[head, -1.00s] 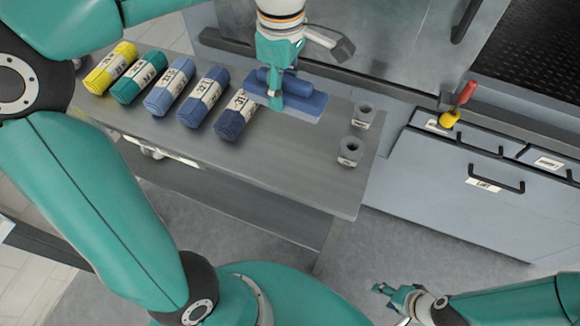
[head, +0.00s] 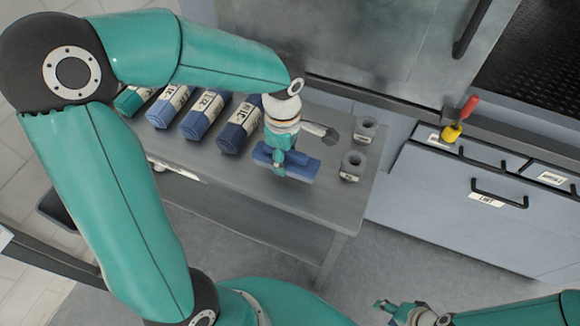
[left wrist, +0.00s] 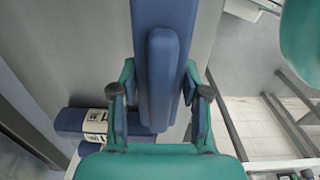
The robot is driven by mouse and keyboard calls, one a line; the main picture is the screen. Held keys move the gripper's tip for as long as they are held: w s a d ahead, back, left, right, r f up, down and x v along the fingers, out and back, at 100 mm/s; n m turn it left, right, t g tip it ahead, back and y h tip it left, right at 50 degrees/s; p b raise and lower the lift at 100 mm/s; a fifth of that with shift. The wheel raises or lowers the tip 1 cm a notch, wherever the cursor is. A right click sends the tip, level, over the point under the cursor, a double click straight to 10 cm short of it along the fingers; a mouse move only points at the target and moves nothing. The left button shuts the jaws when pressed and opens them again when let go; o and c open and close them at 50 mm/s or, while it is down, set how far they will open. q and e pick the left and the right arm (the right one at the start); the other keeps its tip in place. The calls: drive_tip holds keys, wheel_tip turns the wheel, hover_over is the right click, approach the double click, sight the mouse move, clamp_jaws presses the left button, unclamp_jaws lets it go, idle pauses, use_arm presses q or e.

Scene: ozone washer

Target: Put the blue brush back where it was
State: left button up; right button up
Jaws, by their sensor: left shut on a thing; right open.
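The blue brush (head: 304,170) is a flat blue block with a rounded blue handle bar. My left gripper (head: 280,167) is shut on it, over the front right part of the grey table. In the left wrist view the brush (left wrist: 163,60) lies between the two fingers of my left gripper (left wrist: 160,105). I cannot tell whether it touches the tabletop. My right gripper (head: 387,306) is open and empty at the bottom right, low and away from the table.
Several labelled rolls, including a navy one (head: 239,124), lie in a row left of the brush. Two small grey holders (head: 366,130) (head: 352,166) stand to its right. A drawer cabinet (head: 440,195) is further right, with a red-and-yellow tool (head: 456,128) on it.

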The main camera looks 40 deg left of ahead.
use_arm(q)
drive_tip(key=shift+f, duration=1.8)
drive_tip(key=o, duration=1)
drive_tip(key=shift+f, duration=0.1)
wheel_tip(320, 180, up, 12)
drive_tip(key=shift+r, duration=0.15)
